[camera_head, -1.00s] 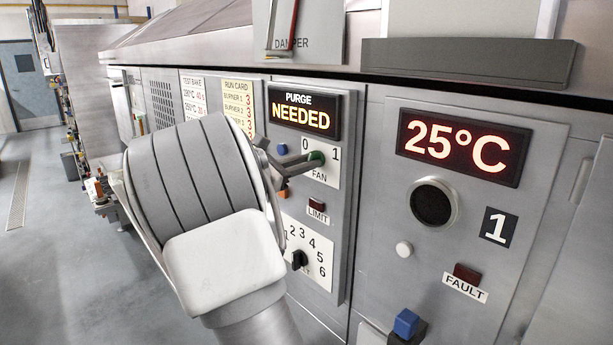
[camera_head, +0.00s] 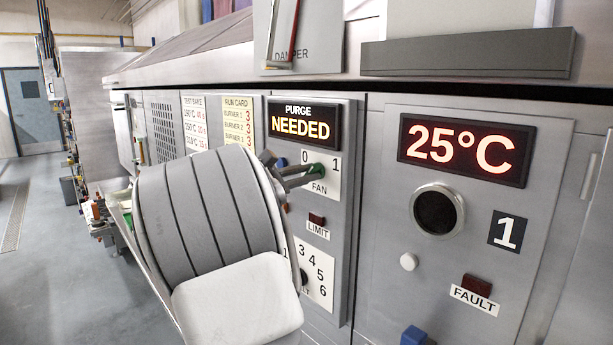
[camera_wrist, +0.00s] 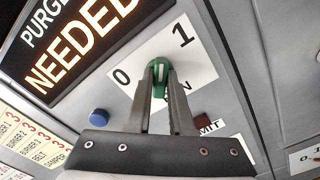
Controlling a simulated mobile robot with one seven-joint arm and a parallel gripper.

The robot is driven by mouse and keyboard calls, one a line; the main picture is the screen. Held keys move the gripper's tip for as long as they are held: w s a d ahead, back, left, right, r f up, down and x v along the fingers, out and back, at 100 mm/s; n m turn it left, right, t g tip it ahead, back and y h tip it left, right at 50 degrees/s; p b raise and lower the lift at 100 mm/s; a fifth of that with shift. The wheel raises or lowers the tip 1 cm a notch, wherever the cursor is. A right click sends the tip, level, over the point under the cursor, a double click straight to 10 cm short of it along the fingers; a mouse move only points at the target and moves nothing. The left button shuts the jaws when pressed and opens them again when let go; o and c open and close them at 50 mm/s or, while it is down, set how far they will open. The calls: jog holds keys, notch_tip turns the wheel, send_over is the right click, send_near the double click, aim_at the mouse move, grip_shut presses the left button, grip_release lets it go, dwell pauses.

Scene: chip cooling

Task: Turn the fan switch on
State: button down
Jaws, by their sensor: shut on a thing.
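The fan switch (camera_wrist: 160,67) is a green knob on a white plate marked 0, 1 and FAN. In the wrist view it sits between the 0 on the left and the 1 at upper right, with a pale mark on its face. I cannot tell which number it points to. My gripper (camera_wrist: 160,82) is shut on this green knob, a finger on each side. In the head view the fan switch (camera_head: 319,169) is partly hidden by my gripper (camera_head: 314,171), which reaches in from the left.
A display (camera_head: 303,124) reading PURGE NEEDED is just above the switch. A blue button (camera_wrist: 99,117) is beside the plate and a dark red LIMIT lamp (camera_head: 316,219) is below. A numbered dial plate (camera_head: 316,270) is lower, partly behind my arm.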

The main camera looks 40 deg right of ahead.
jog(key=c, duration=0.8)
grip_release()
jog(key=shift+a, duration=0.1)
jog(key=s+a, duration=0.1)
jog(key=a, duration=1.6)
jog(key=shift+s, duration=0.2)
jog(key=shift+a, duration=0.1)
